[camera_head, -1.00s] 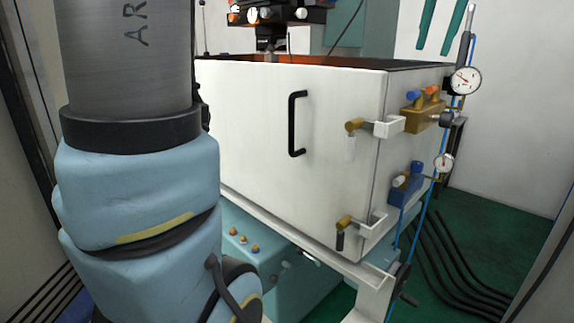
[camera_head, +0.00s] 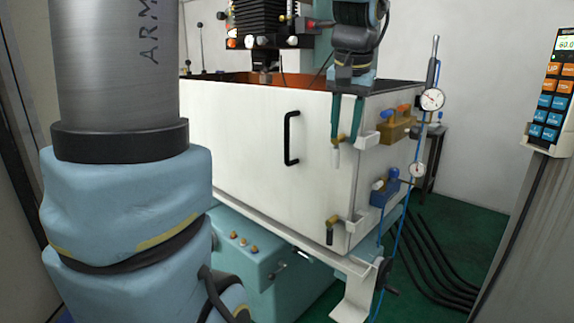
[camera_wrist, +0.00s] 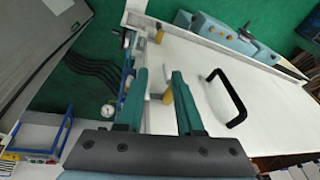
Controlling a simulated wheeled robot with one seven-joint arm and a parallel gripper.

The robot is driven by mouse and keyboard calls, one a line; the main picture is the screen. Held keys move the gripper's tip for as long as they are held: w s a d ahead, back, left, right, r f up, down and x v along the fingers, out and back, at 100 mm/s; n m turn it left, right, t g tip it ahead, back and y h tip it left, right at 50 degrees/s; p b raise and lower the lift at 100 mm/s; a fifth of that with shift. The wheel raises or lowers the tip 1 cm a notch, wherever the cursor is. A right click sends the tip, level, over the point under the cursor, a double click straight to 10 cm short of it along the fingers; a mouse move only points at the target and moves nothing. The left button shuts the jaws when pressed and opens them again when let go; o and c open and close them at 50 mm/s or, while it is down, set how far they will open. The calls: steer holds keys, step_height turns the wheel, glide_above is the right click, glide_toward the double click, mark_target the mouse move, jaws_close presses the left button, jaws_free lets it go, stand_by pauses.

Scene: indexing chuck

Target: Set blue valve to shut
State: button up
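A brass-coloured block (camera_head: 397,125) with a blue knob (camera_head: 386,114) and an orange knob (camera_head: 404,108) is on the right side of the white enclosure. Below it is a blue block (camera_head: 384,192) with a blue knob on top. I cannot tell which blue part is the valve, nor its setting. My gripper (camera_head: 347,118) hangs at the enclosure's near right corner, left of the brass block. Its teal fingers are apart, also in the wrist view (camera_wrist: 158,85), where a brass latch (camera_wrist: 167,95) shows between them; I cannot tell whether they touch it.
The white enclosure (camera_head: 240,125) has a black handle (camera_head: 290,138) and a lower latch (camera_head: 332,222). A dial gauge (camera_head: 432,99) and a smaller gauge (camera_head: 417,170) stand right of the blocks, with blue hoses. A keypad panel (camera_head: 552,95) is at the far right.

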steer(key=s+a+f+n+g+p, duration=0.1)
steer(key=a+f+n+p, duration=0.1)
steer(key=a+f, duration=0.6)
steer(key=a, duration=0.3)
steer(key=shift+a+f+p, duration=0.15)
steer(key=shift+a+p, duration=0.1)
steer(key=shift+p, duration=0.1)
steer(key=shift+s, duration=0.1)
steer(key=s+a+f+n, duration=0.2)
steer(key=s+a+f, duration=0.3)
steer(key=a+f, duration=0.2)
steer(key=shift+s+a+f+g, duration=0.3)
steer(key=shift+s+a+f, duration=0.1)
steer(key=shift+a, duration=0.15)
